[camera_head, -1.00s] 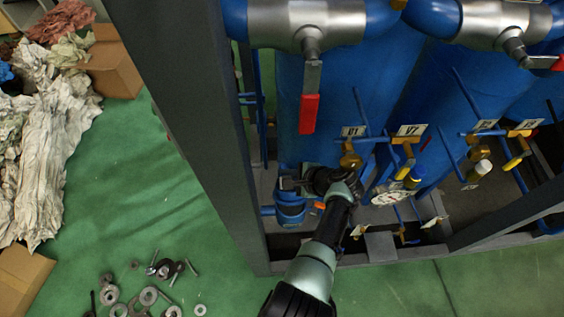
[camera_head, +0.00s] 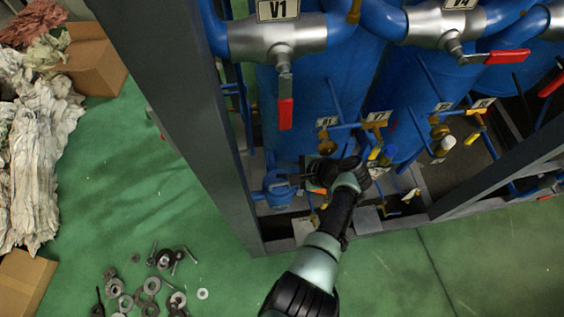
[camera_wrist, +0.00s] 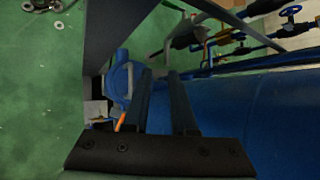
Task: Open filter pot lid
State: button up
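The small blue filter pot (camera_head: 277,190) stands low at the left end of the rack in the head view. It also shows in the wrist view (camera_wrist: 121,82), left of my fingers. It is too small and dark to tell how its lid sits. My gripper (camera_head: 303,172) is just right of the pot's upper part in the head view. In the wrist view my gripper (camera_wrist: 161,73) has its two fingers apart, with no object seen held between them. The pot lies outside the left finger, and I cannot tell whether they touch.
A grey frame post (camera_head: 190,120) stands left of the pot. Large blue tanks (camera_head: 330,85), a red-handled valve (camera_head: 285,110) and thin pipes with small valves (camera_head: 375,125) crowd the rack. Loose metal rings (camera_head: 150,285) lie on the green floor. Cardboard boxes (camera_head: 95,62) are at far left.

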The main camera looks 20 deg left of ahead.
jog(key=s+d+r+p, duration=0.2)
jog(key=d+r+p, duration=0.3)
jog(key=shift+s+p, duration=0.35)
jog(key=shift+s, duration=0.05)
jog(key=shift+s, duration=0.1)
dwell(0.3)
jog(key=shift+f, duration=0.1)
dwell(0.5)
